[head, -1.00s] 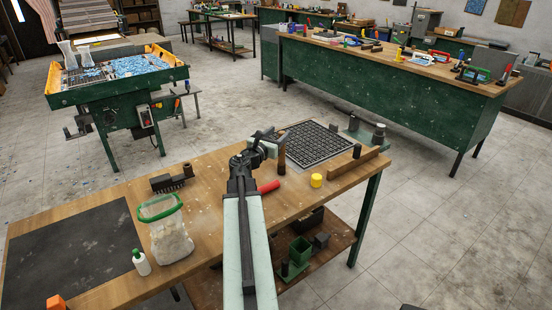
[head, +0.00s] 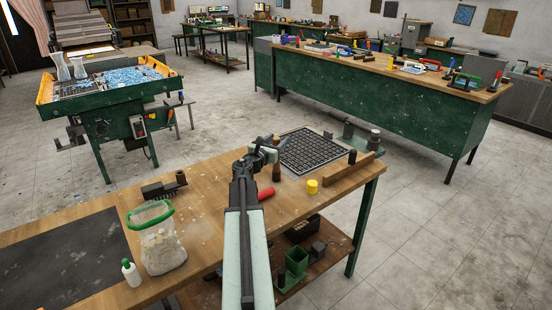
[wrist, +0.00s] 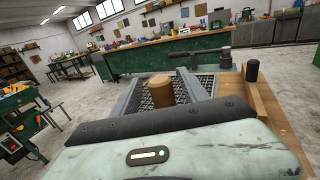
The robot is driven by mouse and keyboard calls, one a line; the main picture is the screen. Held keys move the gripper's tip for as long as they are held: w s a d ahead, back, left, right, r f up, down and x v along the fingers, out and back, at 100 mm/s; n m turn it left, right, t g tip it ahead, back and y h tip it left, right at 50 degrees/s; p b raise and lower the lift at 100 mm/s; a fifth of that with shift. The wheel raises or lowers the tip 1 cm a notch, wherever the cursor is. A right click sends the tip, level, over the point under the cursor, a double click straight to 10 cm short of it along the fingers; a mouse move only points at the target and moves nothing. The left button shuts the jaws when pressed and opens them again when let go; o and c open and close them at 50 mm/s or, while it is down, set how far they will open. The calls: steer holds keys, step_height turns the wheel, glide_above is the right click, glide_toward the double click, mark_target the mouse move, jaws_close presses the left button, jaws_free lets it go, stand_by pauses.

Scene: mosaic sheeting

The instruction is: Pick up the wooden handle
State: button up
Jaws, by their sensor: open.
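The wooden handle is a brown, upright cylinder (head: 276,173) on the wooden workbench, just in front of the dark grid panel. In the wrist view, its round top and side (wrist: 159,90) show between the two grey fingers. My gripper (head: 266,152) is open, with its fingers on either side of the handle in that view. It also shows large in the wrist view (wrist: 161,78). In the head view, the jaws partly overlap the handle's top. I cannot tell whether either finger touches it.
A red cylinder (head: 266,194) lies beside my arm. A yellow cylinder (head: 312,187) stands to the right. The black grid panel (head: 315,152) lies behind, with a wooden rail (head: 348,174) at its right. A green-rimmed bag (head: 160,241) and white bottle (head: 131,272) stand at left.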

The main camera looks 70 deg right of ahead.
steer(key=shift+s+d, duration=0.1)
steer(key=shift+d, duration=1.05)
steer(key=shift+a, duration=0.15)
jaws_close()
